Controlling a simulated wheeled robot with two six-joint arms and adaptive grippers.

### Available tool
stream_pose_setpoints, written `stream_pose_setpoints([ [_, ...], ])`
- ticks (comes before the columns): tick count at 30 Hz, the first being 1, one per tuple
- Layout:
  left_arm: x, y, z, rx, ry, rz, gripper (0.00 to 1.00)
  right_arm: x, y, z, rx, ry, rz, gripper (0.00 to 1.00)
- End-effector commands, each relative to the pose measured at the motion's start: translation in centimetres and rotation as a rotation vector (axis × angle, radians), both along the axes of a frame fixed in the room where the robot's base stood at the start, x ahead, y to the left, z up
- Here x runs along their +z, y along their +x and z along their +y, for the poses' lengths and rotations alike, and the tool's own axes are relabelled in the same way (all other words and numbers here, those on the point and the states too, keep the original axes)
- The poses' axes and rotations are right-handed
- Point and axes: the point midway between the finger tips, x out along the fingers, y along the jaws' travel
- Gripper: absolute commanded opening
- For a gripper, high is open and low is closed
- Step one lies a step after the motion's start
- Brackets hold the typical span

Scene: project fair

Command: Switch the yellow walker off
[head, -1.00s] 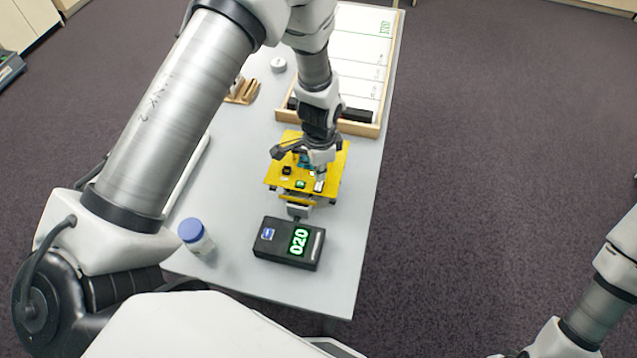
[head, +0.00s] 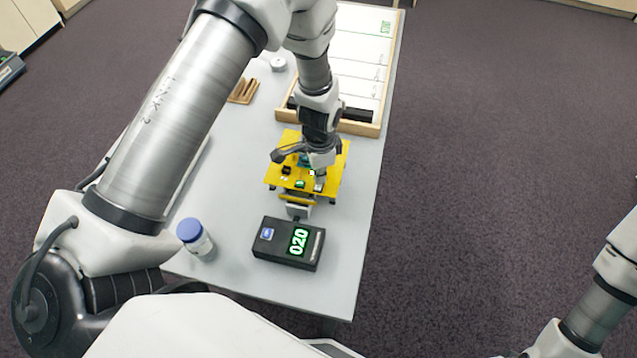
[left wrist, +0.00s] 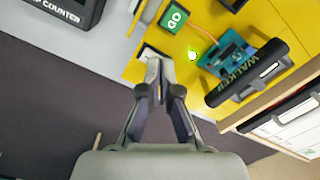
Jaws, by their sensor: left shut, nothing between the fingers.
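The yellow walker (head: 334,171) stands on the grey table, partly hidden by my left arm in the head view. A small white switch-like piece (left wrist: 149,51) lies at the fingertips. My left gripper (head: 319,184) is shut and empty over the plate; it also shows in the left wrist view (left wrist: 155,66). I cannot tell whether its tips touch the white piece. My right gripper is out of view.
A blue-capped bottle (head: 195,238) stands at the left. A wood-framed white track (head: 358,65) lies behind. The table (head: 338,270) is clear at front right.

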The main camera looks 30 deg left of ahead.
Motion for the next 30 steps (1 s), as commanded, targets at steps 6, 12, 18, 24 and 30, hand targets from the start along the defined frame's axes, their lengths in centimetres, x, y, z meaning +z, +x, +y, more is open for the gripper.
stream_pose_setpoints([
  [6, -0.4, 0.0, 0.0, 0.000, 0.000, 0.000, 0.00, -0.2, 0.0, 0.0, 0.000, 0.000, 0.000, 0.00],
  [12, -0.7, 0.0, 0.0, 0.000, 0.000, 0.000, 0.00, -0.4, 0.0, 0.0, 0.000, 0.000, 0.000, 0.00],
  [18, -0.3, 0.0, 0.0, 0.000, 0.000, 0.000, 0.00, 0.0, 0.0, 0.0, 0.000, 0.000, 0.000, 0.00],
  [24, 1.8, 0.0, 0.0, 0.000, 0.000, 0.000, 0.00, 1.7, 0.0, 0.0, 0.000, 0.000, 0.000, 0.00],
  [30, 3.7, 0.0, 0.0, 0.000, 0.000, 0.000, 0.00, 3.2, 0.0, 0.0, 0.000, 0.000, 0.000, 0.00],
])
